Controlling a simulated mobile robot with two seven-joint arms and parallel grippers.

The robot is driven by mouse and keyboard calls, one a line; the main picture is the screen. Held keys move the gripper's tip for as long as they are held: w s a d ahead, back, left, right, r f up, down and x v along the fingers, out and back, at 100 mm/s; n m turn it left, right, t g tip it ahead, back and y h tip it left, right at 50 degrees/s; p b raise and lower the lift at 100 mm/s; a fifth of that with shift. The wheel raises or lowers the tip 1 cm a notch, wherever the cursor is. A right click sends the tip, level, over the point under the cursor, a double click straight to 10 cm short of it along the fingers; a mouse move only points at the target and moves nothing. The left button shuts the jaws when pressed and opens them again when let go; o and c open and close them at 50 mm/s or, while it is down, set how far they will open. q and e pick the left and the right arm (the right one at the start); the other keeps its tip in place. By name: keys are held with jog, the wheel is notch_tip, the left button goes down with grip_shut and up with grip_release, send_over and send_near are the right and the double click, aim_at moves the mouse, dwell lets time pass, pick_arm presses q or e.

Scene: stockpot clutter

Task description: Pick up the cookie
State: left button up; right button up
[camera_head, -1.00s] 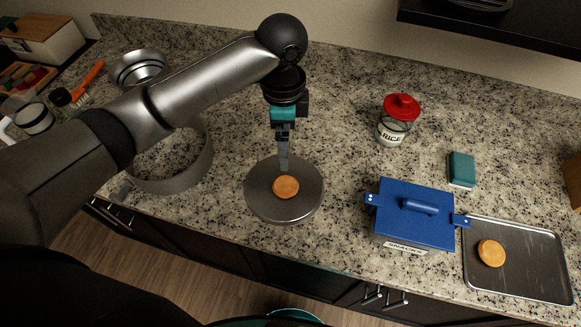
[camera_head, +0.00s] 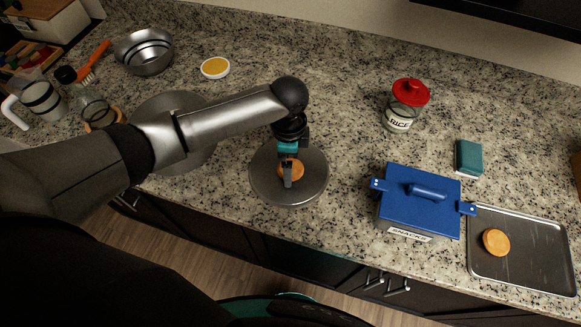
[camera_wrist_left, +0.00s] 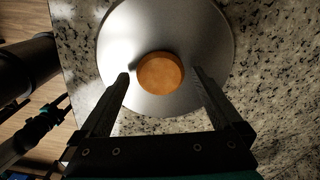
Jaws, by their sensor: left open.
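A round orange-brown cookie (camera_head: 297,170) lies on a round metal disc (camera_head: 310,190), which looks like a pot lid or plate, on the counter. My left gripper (camera_head: 288,180) reaches down over this cookie and partly hides it in the head view. In the left wrist view the cookie (camera_wrist_left: 160,74) lies beyond and between the two fingertips (camera_wrist_left: 160,75), with gaps on both sides. The gripper is open and empty. A second similar cookie (camera_head: 496,242) lies on a metal tray (camera_head: 540,262) at the right. My right gripper is not in view.
A blue-lidded box labelled SNACKS (camera_head: 415,205) stands right of the disc. A red-lidded rice jar (camera_head: 407,105) and a green sponge (camera_head: 468,157) stand behind it. Metal bowls (camera_head: 143,55) are at the back left.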

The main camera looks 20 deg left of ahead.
pick_arm(q)
jog(key=shift+f, duration=0.5)
jog(key=c, duration=1.2)
